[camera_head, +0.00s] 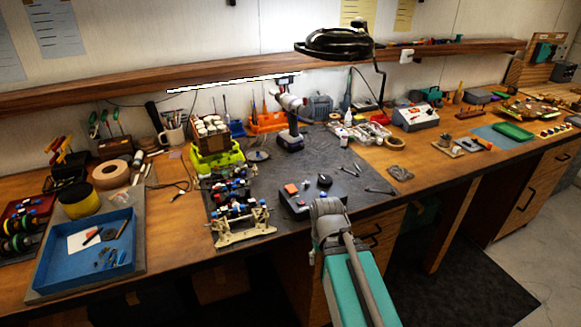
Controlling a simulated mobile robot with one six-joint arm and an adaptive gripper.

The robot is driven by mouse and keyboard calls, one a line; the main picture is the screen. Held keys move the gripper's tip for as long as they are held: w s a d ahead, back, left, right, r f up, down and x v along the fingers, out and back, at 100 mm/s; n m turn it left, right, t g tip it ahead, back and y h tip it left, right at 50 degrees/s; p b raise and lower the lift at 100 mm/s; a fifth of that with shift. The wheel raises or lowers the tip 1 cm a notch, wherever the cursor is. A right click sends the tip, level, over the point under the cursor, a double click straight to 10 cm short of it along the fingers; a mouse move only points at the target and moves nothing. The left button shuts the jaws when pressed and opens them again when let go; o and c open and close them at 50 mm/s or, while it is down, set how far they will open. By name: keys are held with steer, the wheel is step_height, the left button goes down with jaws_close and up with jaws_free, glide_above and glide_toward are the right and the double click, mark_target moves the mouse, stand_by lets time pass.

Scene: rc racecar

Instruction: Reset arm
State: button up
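My arm, grey and teal, reaches up from the bottom of the head view, right of centre, with its rounded grey joint at the front edge of the workbench (180,258). I cannot make out my gripper or its fingers. Just beyond the joint, a dark flat box (296,206) with a red block and a black round part lies on the black mat (338,172). I cannot tell whether the arm touches the box.
A racecar chassis (240,222) stands on the mat to the left. A blue tray (60,262) lies farther left. A cordless drill (290,125) stands at the back under a black lamp (335,42). A shelf (130,88) runs along the wall. Open floor (530,255) is at the right.

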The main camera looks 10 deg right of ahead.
step_height(320, 180, up, 3)
steer(key=shift+r+p, duration=0.1)
steer(key=shift+p, duration=1.1)
stand_by(0.5)
